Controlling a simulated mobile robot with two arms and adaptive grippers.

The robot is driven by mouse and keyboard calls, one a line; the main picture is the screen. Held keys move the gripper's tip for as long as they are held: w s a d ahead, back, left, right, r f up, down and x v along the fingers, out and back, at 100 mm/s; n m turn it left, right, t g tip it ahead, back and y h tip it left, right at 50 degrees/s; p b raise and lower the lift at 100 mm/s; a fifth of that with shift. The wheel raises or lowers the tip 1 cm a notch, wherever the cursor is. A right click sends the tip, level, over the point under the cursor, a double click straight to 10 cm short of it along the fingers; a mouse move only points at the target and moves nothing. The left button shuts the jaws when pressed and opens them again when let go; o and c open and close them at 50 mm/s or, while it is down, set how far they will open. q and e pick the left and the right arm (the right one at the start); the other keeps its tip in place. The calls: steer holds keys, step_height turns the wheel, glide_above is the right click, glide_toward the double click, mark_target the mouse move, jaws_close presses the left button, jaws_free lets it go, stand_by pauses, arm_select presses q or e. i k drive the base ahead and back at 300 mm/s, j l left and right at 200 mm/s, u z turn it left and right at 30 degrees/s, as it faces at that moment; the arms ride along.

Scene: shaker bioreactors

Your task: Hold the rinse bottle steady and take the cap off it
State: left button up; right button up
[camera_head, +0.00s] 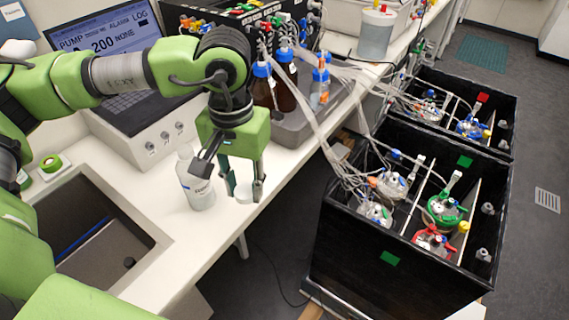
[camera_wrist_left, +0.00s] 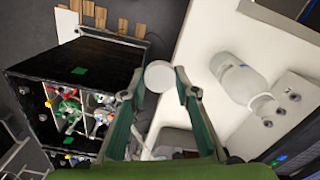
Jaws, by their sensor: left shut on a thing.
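The white rinse bottle (camera_head: 200,190) stands upright on the white bench, just left of my left gripper (camera_head: 244,196). Its top is partly hidden behind a dark part of my gripper. In the left wrist view the bottle (camera_wrist_left: 236,76) lies to the right, clear of the fingers. My left gripper points down and is shut on a small round white cap (camera_head: 244,192), apart from the bottle. The cap (camera_wrist_left: 159,76) also shows between the fingertips in the wrist view. It is at or just above the bench near its front edge; I cannot tell if it touches. My right gripper is not in view.
A pump unit with a screen (camera_head: 108,62) stands behind the bottle. A grey tray (camera_head: 300,128) with blue-capped bottles is at the back. A sink recess (camera_head: 148,258) lies at front left. Black bioreactor boxes (camera_head: 335,245) stand beyond the bench edge.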

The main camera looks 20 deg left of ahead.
mark_target(200, 193)
steer(key=i+j+z, duration=0.1)
steer(key=z, duration=1.05)
steer(key=i+j+u, duration=0.1)
steer(key=j, duration=0.2)
steer(key=i+j+u, duration=0.15)
steer(key=u, duration=1)
